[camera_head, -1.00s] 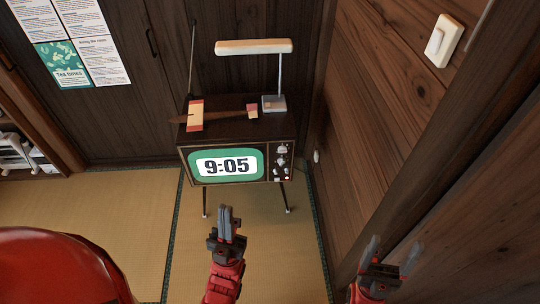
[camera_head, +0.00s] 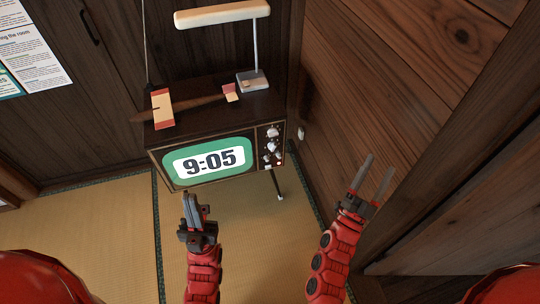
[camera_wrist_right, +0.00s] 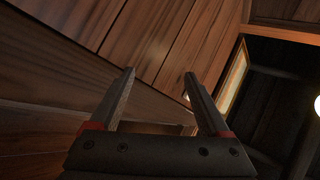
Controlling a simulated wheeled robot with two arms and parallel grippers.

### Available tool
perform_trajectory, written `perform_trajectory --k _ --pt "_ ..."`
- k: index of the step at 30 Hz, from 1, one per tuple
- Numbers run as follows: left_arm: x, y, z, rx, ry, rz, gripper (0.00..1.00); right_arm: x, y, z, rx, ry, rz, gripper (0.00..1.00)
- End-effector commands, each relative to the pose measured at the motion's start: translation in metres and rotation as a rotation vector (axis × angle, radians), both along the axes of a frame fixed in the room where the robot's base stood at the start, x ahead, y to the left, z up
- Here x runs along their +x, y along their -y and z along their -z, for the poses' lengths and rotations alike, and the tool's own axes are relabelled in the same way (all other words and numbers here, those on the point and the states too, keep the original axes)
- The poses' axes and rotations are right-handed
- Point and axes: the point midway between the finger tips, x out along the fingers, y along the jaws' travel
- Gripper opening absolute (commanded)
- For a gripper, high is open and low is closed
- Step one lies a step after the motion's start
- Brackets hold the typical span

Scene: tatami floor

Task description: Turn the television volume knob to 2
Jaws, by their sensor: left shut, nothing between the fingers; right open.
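The television (camera_head: 214,160) stands on thin legs in the corner, its screen reading 9:05 in a green frame. Its knobs (camera_head: 271,146) sit in a column on the panel right of the screen, with an orange light below; their markings are too small to read. My left gripper (camera_head: 192,200) is shut and empty, in front of the television below the screen. My right gripper (camera_head: 378,172) is open and empty, to the right of the knobs and apart from them, by the wooden wall. In the right wrist view its two fingers (camera_wrist_right: 158,82) are spread, with nothing between them.
A lamp (camera_head: 254,80) and a wooden item with pale and red bands (camera_head: 187,105) are on top of the television. A thin antenna (camera_head: 146,45) rises at its left. The wooden wall (camera_head: 400,90) runs close along the right. Tatami floor (camera_head: 110,240) lies clear at left.

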Motion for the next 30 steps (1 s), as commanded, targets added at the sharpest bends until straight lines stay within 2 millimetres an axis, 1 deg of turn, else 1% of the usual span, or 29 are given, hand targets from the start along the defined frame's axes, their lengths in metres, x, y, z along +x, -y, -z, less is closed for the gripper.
perform_trajectory --k 1,2,3,5,6,8,9,11,12,14,15,16,18,21,24,28,30 --pt "0.000 0.000 0.022 0.000 0.000 0.000 0.00 0.008 0.004 0.033 0.057 -0.034 -0.010 0.80" --pt "0.000 0.000 0.029 0.000 0.000 0.000 0.00 0.013 0.006 0.048 0.095 -0.060 -0.021 0.80" --pt "0.000 0.000 0.040 0.000 0.000 0.000 0.00 0.021 0.008 0.070 0.151 -0.094 -0.035 0.80" --pt "0.000 0.000 0.057 0.000 0.000 0.000 0.00 0.033 0.008 0.107 0.244 -0.148 -0.065 0.80" --pt "0.000 0.000 0.071 0.000 0.000 0.000 0.00 0.041 0.006 0.135 0.319 -0.187 -0.095 0.80" --pt "0.000 0.000 0.096 0.000 0.000 0.000 0.00 0.056 -0.001 0.182 0.445 -0.245 -0.150 0.80" --pt "0.000 0.000 0.114 0.000 0.000 0.000 0.00 0.066 -0.010 0.216 0.543 -0.284 -0.200 0.80" --pt "0.000 0.000 0.143 0.000 0.000 0.000 0.00 0.082 -0.030 0.263 0.698 -0.332 -0.292 0.80" --pt "0.000 0.000 0.161 0.000 0.000 0.000 0.00 0.092 -0.048 0.290 0.799 -0.360 -0.366 0.80" --pt "0.000 0.000 0.187 0.000 0.000 0.000 0.00 0.106 -0.078 0.320 0.940 -0.387 -0.486 0.80" --pt "0.000 0.000 0.203 0.000 0.000 0.000 0.00 0.113 -0.099 0.334 1.023 -0.400 -0.571 0.80" --pt "0.000 0.000 0.213 0.000 0.000 0.000 0.00 0.118 -0.114 0.340 1.080 -0.405 -0.635 0.80" --pt "0.000 0.000 0.235 0.000 0.000 0.000 0.00 0.127 -0.146 0.347 1.185 -0.408 -0.779 0.80" --pt "0.000 0.000 0.256 0.000 0.000 0.000 0.00 0.132 -0.180 0.341 1.281 -0.401 -0.953 0.80" --pt "0.000 0.000 0.267 0.000 0.001 0.000 0.00 0.132 -0.199 0.329 1.326 -0.391 -1.068 0.80" --pt "0.000 0.000 0.269 0.000 0.001 0.000 0.00 0.134 -0.209 0.319 1.343 -0.387 -1.125 0.80" --pt "0.000 0.000 0.268 0.000 0.001 0.000 0.00 0.140 -0.212 0.318 1.346 -0.387 -1.130 0.80"
